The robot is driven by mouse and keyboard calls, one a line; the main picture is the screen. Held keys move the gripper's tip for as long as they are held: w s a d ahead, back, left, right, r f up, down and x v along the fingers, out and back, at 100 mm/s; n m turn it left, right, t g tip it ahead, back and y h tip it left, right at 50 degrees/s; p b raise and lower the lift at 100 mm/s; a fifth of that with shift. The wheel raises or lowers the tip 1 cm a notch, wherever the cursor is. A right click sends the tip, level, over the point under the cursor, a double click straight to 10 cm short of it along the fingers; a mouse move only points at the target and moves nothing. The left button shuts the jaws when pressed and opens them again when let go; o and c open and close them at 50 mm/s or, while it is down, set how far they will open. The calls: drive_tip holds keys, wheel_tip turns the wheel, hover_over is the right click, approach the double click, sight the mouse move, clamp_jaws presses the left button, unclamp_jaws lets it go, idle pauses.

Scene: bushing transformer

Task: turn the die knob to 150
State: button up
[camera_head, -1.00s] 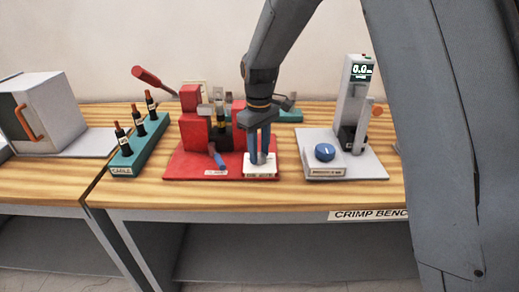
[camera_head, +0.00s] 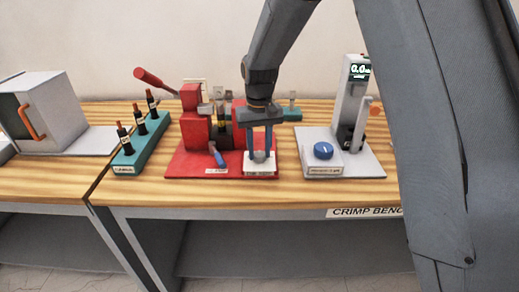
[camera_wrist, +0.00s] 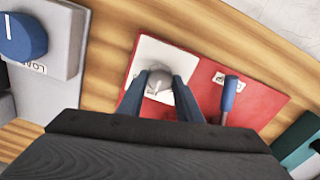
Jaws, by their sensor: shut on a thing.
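The die knob (camera_wrist: 158,84) is a small grey round knob with a pale pointer mark, on a white plate (camera_wrist: 142,60) at one edge of the red base. My gripper (camera_wrist: 160,87) points down with its two blue fingers around the knob, shut on its sides. In the head view the knob (camera_head: 260,156) shows between the fingertips of my gripper (camera_head: 260,158). The plate's label is too small to read, and I cannot tell which number the pointer faces.
A blue-handled lever (camera_wrist: 230,94) stands close beside my gripper on the red base (camera_wrist: 262,104). The red press (camera_head: 194,118) rises behind. A grey unit with a blue knob (camera_head: 323,150) and a display (camera_head: 360,71) stands to the right. A green cable rack (camera_head: 143,145) is at left.

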sight(259, 153)
drive_tip(key=shift+r, duration=0.1)
idle(0.3)
drive_tip(key=o, duration=1)
drive_tip(key=shift+o, duration=0.2)
wheel_tip(259, 153, up, 6)
drive_tip(key=shift+r+b, duration=0.25)
drive_tip(key=shift+b, duration=0.7)
drive_tip(key=shift+r, duration=0.65)
